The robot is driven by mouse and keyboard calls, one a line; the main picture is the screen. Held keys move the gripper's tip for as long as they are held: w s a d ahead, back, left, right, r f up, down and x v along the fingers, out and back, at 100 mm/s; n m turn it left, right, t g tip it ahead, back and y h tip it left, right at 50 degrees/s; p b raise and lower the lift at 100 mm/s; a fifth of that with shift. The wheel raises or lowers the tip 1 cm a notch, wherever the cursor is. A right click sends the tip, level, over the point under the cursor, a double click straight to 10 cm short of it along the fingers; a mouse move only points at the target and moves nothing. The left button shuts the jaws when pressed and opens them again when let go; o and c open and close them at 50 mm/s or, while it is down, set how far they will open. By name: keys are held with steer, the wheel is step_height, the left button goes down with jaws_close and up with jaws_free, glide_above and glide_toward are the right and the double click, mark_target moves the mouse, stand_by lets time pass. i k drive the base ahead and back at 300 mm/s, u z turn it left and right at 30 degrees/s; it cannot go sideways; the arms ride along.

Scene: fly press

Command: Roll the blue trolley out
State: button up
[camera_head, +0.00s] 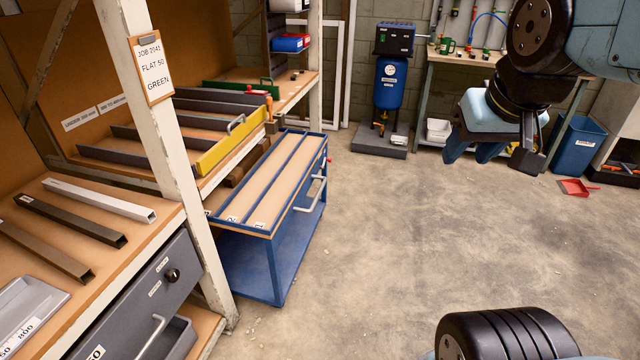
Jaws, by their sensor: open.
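The blue trolley (262,264) stands on the floor at centre left, close against the wooden rack. It has a blue frame, a tan top split by blue dividers into lanes, labels on its near edge and a lower blue shelf. A pale bar handle (311,195) is on its right side, facing the open floor. The trolley's rear left part is partly hidden by the rack. My gripper (528,157) hangs at the upper right, well to the right of the trolley and apart from it. It is open, with nothing seen in it.
A rack post (160,130) with a job card stands at the trolley's near left. A yellow-fronted rack bay (230,143) adjoins the trolley. A blue tank (389,83), a blue bin (575,145) and a red dustpan (577,188) are farther back. Concrete floor right of the trolley is clear.

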mark_target(269, 221)
steer(key=i, duration=1.5)
steer(key=u, duration=0.05)
